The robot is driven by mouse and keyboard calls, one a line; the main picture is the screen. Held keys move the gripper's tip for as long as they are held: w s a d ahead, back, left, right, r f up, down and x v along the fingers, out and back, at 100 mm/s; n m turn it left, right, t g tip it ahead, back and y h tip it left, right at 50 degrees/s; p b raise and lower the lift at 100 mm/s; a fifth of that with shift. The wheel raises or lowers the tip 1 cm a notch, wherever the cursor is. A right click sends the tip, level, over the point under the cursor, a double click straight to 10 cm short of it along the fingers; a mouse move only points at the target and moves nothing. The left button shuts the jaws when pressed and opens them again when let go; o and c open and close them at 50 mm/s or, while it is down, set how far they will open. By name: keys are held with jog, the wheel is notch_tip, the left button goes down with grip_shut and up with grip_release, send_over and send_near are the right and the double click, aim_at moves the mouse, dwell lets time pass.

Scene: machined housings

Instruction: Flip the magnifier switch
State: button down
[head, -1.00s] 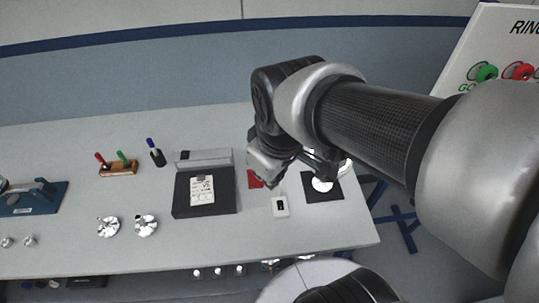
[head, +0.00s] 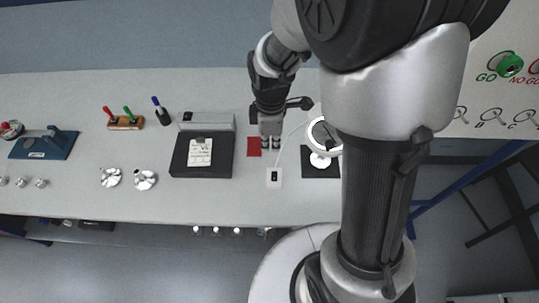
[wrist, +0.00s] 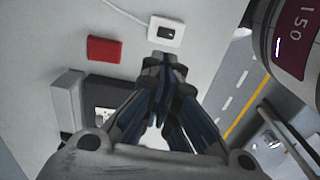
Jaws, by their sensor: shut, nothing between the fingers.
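The magnifier switch is a small white box with a black rocker (head: 274,176) on the table, with a pale cable running from it toward the ring magnifier (head: 323,133). In the wrist view the switch box (wrist: 166,31) lies just beyond my fingertips. My gripper (head: 271,146) points down at the table behind the switch, as the head view shows it. In the wrist view its fingers (wrist: 166,66) are shut together with nothing between them. The fingertips seem apart from the box; their height above the table is hard to judge.
A red block (head: 254,146) lies left of my gripper. The magnifier stands over a dark mat (head: 308,167) at right. The table is clear in front of the switch.

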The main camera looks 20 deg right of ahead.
aim_at(270, 174)
notch_tip(270, 174, down, 14)
jog(key=b, duration=0.4)
jog(key=shift+b, duration=0.3)
